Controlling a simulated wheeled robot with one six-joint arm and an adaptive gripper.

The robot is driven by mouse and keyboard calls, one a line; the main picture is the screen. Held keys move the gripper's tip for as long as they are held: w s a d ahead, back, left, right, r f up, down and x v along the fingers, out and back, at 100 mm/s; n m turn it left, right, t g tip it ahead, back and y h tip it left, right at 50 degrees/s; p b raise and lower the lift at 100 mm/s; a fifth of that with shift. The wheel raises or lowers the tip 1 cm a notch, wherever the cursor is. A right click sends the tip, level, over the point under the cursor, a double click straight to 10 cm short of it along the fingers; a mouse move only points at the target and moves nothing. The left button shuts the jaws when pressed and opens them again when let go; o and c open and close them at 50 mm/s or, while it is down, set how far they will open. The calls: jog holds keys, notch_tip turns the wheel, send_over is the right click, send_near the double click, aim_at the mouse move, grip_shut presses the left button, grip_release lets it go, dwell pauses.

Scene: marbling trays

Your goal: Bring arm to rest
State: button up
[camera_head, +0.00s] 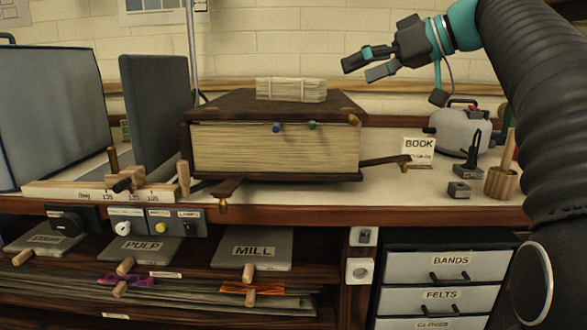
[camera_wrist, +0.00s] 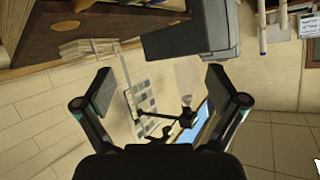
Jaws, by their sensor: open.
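My gripper (camera_head: 368,64) is in the upper right of the head view, raised in front of the brick wall. Its two fingers point left and are apart, with nothing between them. In the wrist view my gripper (camera_wrist: 165,95) also shows open and empty, with both fingers spread. My arm comes down from the upper right edge of the head view. The gripper is above and to the right of a large thick book (camera_head: 275,148) on the bench and touches nothing that I can see.
A pale bundle (camera_head: 291,90) lies on the book. A BOOK sign (camera_head: 418,151), a grey kettle-like vessel (camera_head: 458,127) and a wooden cup (camera_head: 501,182) stand on the right. Grey panels (camera_head: 158,115) stand on the left. Labelled drawers (camera_head: 447,266) are below the bench.

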jog(key=d+f+m+h, duration=0.3)
jog(key=f+m, duration=0.2)
jog(key=f, duration=0.5)
jog(key=d+f+m+h, duration=0.3)
jog(key=f+m, duration=0.2)
jog(key=f, duration=0.5)
jog(key=s+a+f+h, duration=0.1)
jog(key=s+f+h, duration=0.1)
jog(key=s+f, duration=0.8)
jog(key=s+f+g+h+p, duration=0.1)
jog(key=s+f+h, duration=0.2)
jog(key=s+f, duration=0.6)
jog(key=s, duration=0.7)
jog(key=shift+a+f, duration=0.35)
jog(key=shift+s, duration=0.1)
